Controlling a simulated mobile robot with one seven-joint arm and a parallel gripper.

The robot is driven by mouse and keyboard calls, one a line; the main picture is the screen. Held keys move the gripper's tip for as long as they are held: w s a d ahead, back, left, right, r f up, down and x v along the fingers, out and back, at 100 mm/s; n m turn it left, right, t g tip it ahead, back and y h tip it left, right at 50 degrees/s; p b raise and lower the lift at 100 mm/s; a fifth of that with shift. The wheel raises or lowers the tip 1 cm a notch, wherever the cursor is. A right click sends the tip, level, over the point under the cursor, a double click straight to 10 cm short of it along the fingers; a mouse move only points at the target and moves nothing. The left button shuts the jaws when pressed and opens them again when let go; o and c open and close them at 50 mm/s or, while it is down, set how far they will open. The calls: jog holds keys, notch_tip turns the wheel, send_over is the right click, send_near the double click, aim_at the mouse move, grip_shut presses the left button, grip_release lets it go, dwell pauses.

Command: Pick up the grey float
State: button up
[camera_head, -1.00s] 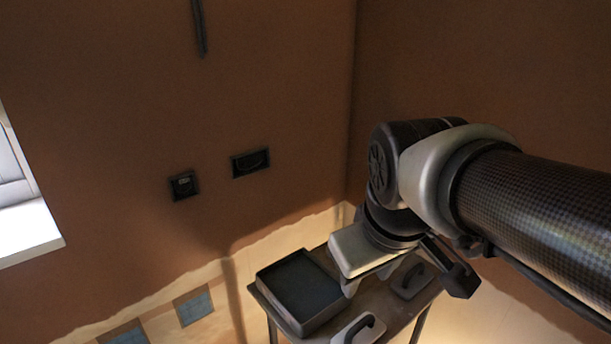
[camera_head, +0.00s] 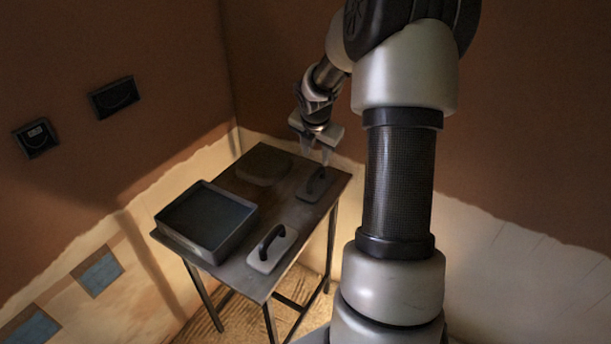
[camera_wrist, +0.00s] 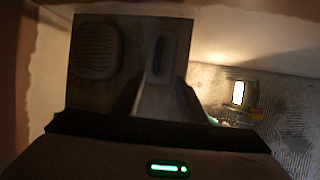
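A grey float (camera_head: 311,194) with a dark upright handle lies at the back right of the small table (camera_head: 237,270). In the wrist view the float (camera_wrist: 152,100) shows as a pale plate with its dark handle beyond my fingers. A second, paler float (camera_head: 266,263) with a black handle lies at the table's front. My gripper (camera_head: 317,154) is open and empty, pointing down just above the back float. Its fingers stand apart in the wrist view (camera_wrist: 158,98). I cannot tell whether the fingertips touch the float.
A dark square tray (camera_head: 250,224) stands on the table's left side. A dark rounded block (camera_head: 263,165), ribbed in the wrist view (camera_wrist: 96,50), lies at the back. Brown walls with pale lower bands stand behind the table.

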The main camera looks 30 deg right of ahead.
aim_at(315, 174)
jog(key=b+x, duration=0.1)
jog(key=x, duration=1)
jog(key=shift+w+f+b, duration=0.15)
jog(key=shift+f+b, duration=0.2)
jog(key=shift+b, duration=0.05)
jog(key=shift+w+b+x, duration=0.2)
jog(key=shift+x, duration=1.1)
jog(key=shift+w+b+x, duration=0.15)
jog(key=shift+w+x, duration=0.05)
jog(key=shift+x, duration=1.1)
jog(key=shift+d+r, duration=0.1)
jog(key=shift+r, duration=0.1)
jog(key=shift+c, duration=0.5)
grip_shut()
